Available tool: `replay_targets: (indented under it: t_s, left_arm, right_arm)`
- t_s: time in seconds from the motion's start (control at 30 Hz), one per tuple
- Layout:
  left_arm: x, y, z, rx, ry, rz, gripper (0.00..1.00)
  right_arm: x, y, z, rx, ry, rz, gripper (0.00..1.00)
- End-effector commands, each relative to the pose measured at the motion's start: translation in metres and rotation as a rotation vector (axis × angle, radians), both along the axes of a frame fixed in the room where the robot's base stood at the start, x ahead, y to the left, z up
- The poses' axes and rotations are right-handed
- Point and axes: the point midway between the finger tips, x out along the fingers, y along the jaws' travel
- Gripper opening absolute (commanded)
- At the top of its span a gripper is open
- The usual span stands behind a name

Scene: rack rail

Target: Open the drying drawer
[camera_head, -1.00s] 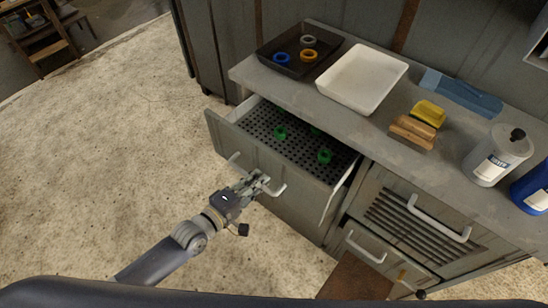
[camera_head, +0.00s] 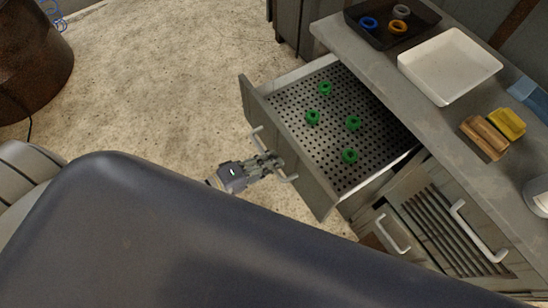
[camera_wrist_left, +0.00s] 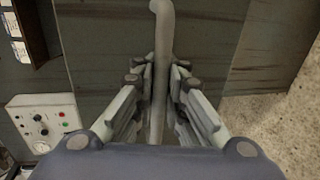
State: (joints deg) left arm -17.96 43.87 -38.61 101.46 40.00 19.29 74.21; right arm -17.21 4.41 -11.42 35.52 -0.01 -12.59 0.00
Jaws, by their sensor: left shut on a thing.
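The drying drawer (camera_head: 288,150) stands well out from the counter, with its perforated metal floor showing. Several green rings (camera_head: 353,122) lie on that floor. My left gripper (camera_head: 273,162) is at the drawer's front and shut on its pale bar handle (camera_head: 257,134). In the left wrist view the handle (camera_wrist_left: 160,60) runs between the two fingers (camera_wrist_left: 158,95), with the drawer front (camera_wrist_left: 105,60) behind it. My right gripper is not in view.
On the counter (camera_head: 385,85) are a dark tray (camera_head: 378,38) with several rings, a white tray (camera_head: 450,66), wooden blocks (camera_head: 484,138) and a yellow block (camera_head: 507,123). A vented drawer (camera_head: 440,225) is closed at the right. Open floor (camera_head: 170,90) lies left of the drawer.

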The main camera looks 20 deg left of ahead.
Motion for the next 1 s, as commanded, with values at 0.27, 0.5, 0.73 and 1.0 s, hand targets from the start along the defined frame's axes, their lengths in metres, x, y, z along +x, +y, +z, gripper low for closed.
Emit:
replay_targets:
  t_s: [0.27,0.5,0.73,1.0]
  left_arm:
    - [0.001,0.000,0.001,-0.002,-0.003,0.001,0.31]
    - [0.001,0.000,0.001,-0.001,-0.002,0.001,0.31]
    - [-0.010,0.008,0.002,0.001,0.000,0.000,0.31]
    - [-0.054,0.039,0.013,0.003,0.004,-0.002,0.31]
  right_arm:
    - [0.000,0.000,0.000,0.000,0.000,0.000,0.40]
    - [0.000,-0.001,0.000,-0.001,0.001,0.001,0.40]
    - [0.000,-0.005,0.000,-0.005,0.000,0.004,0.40]
    - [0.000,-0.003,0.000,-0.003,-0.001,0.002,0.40]
